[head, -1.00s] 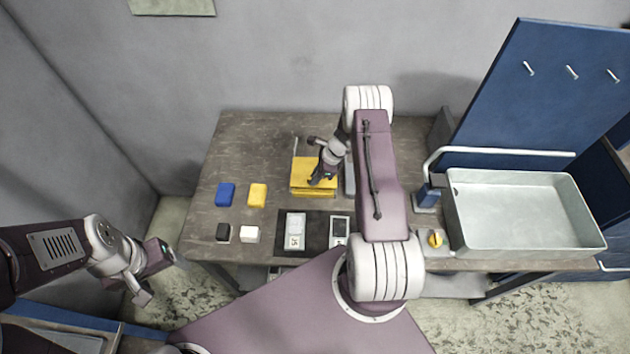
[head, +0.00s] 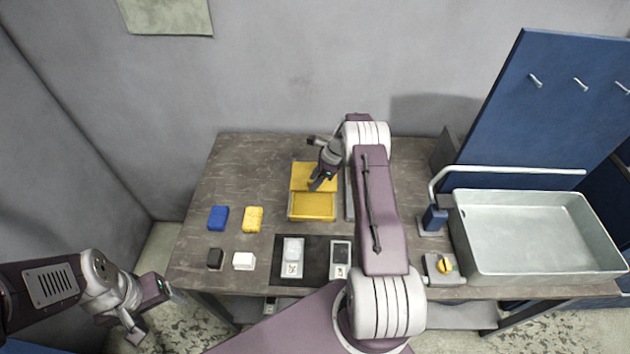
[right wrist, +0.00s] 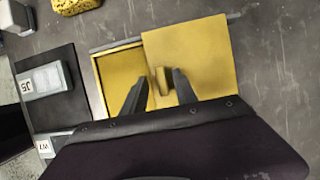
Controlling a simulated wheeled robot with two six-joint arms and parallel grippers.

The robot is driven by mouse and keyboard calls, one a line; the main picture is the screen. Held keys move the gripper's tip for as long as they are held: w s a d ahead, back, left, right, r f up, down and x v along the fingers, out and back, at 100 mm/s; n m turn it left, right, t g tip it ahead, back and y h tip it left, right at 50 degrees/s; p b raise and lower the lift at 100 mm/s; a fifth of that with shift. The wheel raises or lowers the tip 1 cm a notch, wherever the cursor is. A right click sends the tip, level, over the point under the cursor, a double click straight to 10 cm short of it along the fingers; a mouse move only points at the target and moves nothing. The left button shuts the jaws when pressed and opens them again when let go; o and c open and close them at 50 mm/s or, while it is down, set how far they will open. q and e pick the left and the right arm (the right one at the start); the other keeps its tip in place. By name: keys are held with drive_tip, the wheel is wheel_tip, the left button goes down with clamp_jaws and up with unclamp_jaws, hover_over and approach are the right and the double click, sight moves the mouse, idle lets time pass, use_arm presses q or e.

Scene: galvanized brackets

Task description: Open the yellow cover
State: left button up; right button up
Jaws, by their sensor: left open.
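The yellow cover (head: 315,174) lies behind the open part of a yellow box (head: 312,206) on the table, leaving the front part of the box uncovered. In the right wrist view the cover (right wrist: 195,50) is a flat plate with a small yellow knob (right wrist: 163,81), and the box's tray (right wrist: 120,75) shows beside it. My right gripper (head: 316,185) is over the cover's front edge. Its fingers (right wrist: 161,75) stand apart on both sides of the knob, with a visible gap. My left gripper (head: 158,316) is open and empty, off the table's front left.
A dark mat (head: 315,270) holds two labelled devices in front. A grey basin (head: 535,275) and a yellow-knobbed switch (head: 445,266) are right.

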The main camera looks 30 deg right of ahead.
drive_tip(key=shift+d, duration=0.1)
drive_tip(key=b+v, duration=0.2)
drive_tip(key=v, duration=0.7)
